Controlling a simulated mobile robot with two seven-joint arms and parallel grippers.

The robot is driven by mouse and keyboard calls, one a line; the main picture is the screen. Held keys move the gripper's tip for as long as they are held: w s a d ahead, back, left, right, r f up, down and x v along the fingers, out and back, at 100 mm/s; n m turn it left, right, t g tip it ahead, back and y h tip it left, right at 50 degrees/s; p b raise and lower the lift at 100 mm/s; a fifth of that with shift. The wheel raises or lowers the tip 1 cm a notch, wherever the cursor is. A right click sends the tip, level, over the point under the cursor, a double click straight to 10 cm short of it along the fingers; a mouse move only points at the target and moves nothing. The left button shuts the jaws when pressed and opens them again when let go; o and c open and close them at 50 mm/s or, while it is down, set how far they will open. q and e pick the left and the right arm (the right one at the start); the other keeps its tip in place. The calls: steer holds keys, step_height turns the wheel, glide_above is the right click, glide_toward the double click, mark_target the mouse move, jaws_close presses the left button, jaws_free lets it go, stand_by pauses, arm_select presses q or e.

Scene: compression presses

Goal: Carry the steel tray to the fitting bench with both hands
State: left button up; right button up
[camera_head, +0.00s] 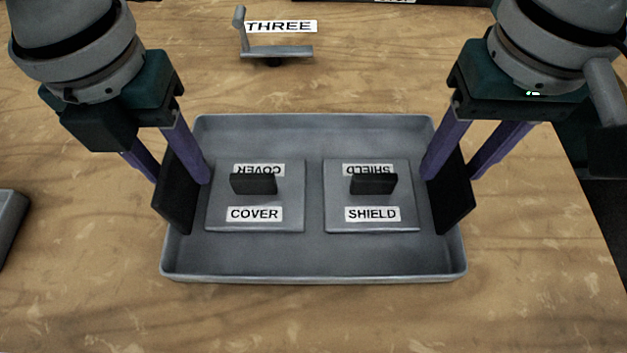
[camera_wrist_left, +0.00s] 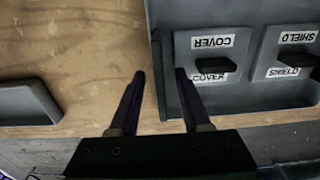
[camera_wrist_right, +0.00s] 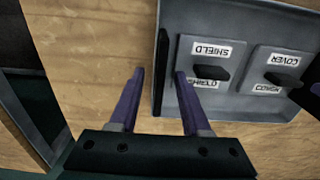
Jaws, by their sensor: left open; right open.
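The grey steel tray (camera_head: 315,277) lies on the wooden bench top. It holds two square plates with black grips, the COVER plate (camera_head: 218,197) and the SHIELD plate (camera_head: 408,205). A dark upright handle plate stands at the tray's left end (camera_head: 177,197) and at its right end (camera_head: 453,200). My left gripper (camera_head: 181,180) is open around the left end, one finger inside the tray, one outside; it also shows in the left wrist view (camera_wrist_left: 160,74). My right gripper (camera_head: 449,178) is open around the right end likewise, as the right wrist view (camera_wrist_right: 159,72) shows. Contact cannot be told.
A grey bracket (camera_head: 275,51) stands behind the tray by a sign reading THREE (camera_head: 281,26). A grey object (camera_head: 8,225) sits at the left edge. The wooden bench top (camera_head: 310,320) is clear in front of the tray. Its edge runs down the right side.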

arm_select(q)
steer(key=shift+c, duration=0.2)
arm_select(e)
steer(key=shift+c, duration=0.2)
arm_select(q)
jaws_close()
arm_select(e)
jaws_close()
stand_by(0.8)
